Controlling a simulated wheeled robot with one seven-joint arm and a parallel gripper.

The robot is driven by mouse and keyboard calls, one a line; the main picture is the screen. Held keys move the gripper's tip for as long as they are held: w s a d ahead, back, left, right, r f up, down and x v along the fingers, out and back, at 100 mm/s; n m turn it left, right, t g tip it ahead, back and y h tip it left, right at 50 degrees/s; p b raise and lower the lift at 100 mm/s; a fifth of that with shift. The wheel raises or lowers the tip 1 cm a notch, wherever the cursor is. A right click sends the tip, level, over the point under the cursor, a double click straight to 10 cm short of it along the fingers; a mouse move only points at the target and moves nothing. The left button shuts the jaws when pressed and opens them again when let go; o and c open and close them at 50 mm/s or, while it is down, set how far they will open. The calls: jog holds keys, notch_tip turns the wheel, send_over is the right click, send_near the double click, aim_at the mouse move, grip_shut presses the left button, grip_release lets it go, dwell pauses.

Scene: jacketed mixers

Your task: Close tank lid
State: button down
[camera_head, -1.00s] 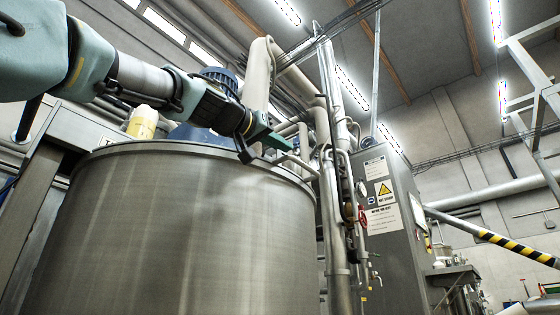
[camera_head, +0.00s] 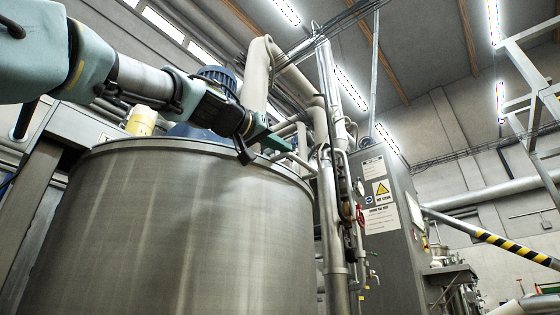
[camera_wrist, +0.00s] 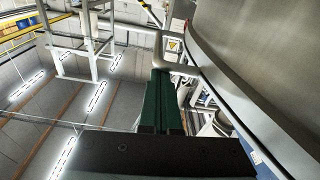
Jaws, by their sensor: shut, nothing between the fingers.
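A large brushed-steel tank (camera_head: 180,235) fills the lower left of the head view. Its rim is seen from below, so its opening and lid cannot be made out. My gripper (camera_head: 284,145) is at the tank's upper right rim, its green fingers pointing right. In the wrist view my gripper (camera_wrist: 161,75) is shut and empty, with the green fingers side by side. The curved steel tank wall (camera_wrist: 275,60) passes close on their right. A grey pipe or bar (camera_wrist: 172,66) shows just beyond the fingertips; whether they touch it is unclear.
Vertical steel pipes (camera_head: 330,200) stand right of the tank. A grey cabinet (camera_head: 390,240) with warning signs is behind them. A blue motor (camera_head: 218,78) and a yellow container (camera_head: 141,120) show above the rim. A striped yellow-black bar (camera_head: 510,245) is at far right.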

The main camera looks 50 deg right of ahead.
jog(key=a+r+b, duration=0.1)
jog(key=a+r, duration=0.1)
jog(key=a, duration=0.7)
jog(key=shift+w+a+r, duration=0.15)
jog(key=shift+w+a, duration=0.05)
jog(key=shift+a, duration=0.1)
jog(key=shift+a, duration=0.1)
